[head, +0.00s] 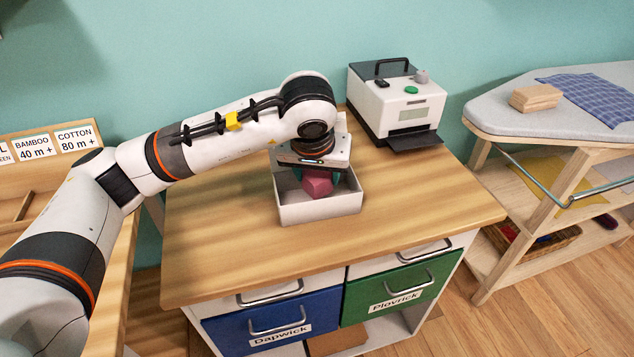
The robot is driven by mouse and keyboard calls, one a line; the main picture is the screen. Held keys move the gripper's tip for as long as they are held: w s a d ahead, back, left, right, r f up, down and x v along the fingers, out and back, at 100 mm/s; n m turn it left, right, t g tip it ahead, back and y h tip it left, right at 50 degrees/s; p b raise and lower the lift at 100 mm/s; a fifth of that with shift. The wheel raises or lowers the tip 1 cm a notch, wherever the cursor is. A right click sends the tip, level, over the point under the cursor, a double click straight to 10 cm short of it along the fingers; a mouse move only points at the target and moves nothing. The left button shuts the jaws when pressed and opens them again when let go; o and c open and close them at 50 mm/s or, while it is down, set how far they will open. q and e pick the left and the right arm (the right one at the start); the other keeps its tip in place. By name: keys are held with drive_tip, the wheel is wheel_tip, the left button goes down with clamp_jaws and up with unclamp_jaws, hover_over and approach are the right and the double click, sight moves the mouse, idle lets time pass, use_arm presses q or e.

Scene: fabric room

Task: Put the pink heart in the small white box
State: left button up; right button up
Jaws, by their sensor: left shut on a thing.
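The pink heart (318,184) is between the fingers of my left gripper (318,175), which is shut on it. The gripper points down over the small white box (320,213). The heart shows inside the outline of the box's opening, above the front wall. I cannot tell whether it touches the box floor. The box stands open on the wooden top of the cabinet (230,235). The gripper body hides the back of the box and part of the heart. My right gripper is not in view.
A white machine (405,108) with a black handle and green button stands at the back right of the cabinet top. Blue (275,325) and green (388,290) drawers are below. An ironing board (510,110) is at right. The cabinet top around the box is clear.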

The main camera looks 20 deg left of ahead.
use_arm(q)
drive_tip(key=shift+f, duration=1.25)
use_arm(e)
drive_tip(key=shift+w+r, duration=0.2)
use_arm(q)
drive_tip(key=shift+f, duration=0.15)
drive_tip(key=o, duration=0.7)
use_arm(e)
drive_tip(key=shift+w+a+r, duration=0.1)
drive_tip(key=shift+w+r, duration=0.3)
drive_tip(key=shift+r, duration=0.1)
